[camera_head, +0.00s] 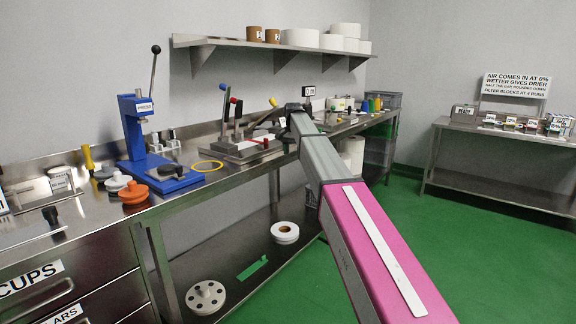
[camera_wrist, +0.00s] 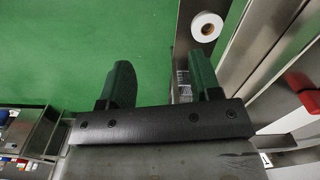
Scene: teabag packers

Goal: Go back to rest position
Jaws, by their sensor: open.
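My gripper (camera_wrist: 163,85) shows in the wrist view with its two dark fingers spread apart. It is open, and nothing is between the fingers. Green floor and the edge of the steel bench lie below it in that view. In the head view my pink and grey arm reaches forward over the front edge of the steel bench (camera_head: 225,178). The gripper itself is hard to make out there at the arm's far end, near the levered steel fixture (camera_head: 245,150).
A blue lever press (camera_head: 140,130) and an orange knob-topped piece (camera_head: 133,193) stand on the bench at left. A second table (camera_head: 500,150) stands at right. The green floor (camera_head: 440,235) between is clear.

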